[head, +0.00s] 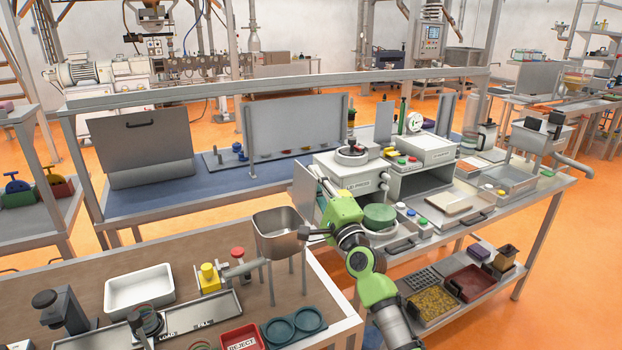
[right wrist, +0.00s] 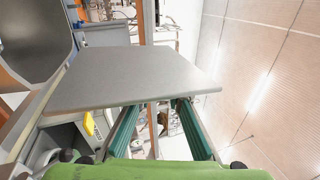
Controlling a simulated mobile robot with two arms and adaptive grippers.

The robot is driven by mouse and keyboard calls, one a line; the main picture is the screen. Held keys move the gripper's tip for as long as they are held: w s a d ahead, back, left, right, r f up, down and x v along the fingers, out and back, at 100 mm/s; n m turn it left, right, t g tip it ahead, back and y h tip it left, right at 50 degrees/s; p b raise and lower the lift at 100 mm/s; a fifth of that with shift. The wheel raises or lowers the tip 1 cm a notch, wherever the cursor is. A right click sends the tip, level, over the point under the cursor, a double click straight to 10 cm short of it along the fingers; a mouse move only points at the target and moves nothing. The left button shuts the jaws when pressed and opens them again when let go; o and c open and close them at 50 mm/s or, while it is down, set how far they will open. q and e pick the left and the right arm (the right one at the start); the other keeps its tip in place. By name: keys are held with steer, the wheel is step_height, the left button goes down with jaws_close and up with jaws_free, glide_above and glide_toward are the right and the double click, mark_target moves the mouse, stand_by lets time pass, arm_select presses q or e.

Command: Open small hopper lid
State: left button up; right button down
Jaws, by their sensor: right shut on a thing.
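The small hopper (head: 278,236) is a square grey metal bin on thin legs at the right end of the brown-topped table. Its lid, a flat grey plate (head: 303,190), stands steeply upright at the hopper's far right side, leaving the top uncovered. My right gripper (head: 322,184) is at the lid's right edge, shut on it. In the right wrist view the lid (right wrist: 135,78) spans the picture in front of the green fingers (right wrist: 155,112) and hides their tips, so the exact grip is unclear. My left gripper is not in view.
A white tray (head: 140,288), a yellow valve (head: 209,277) and a red reject bin (head: 241,338) are left of and below the hopper. The bench with a feeder unit (head: 353,172) and a green round part (head: 379,216) lies close behind and beside my right arm.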

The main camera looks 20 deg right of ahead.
steer(key=shift+d, duration=0.15)
stand_by(0.3)
steer(key=c, duration=1.9)
jaws_free()
steer(key=shift+f, duration=0.1)
steer(key=v, duration=1.2)
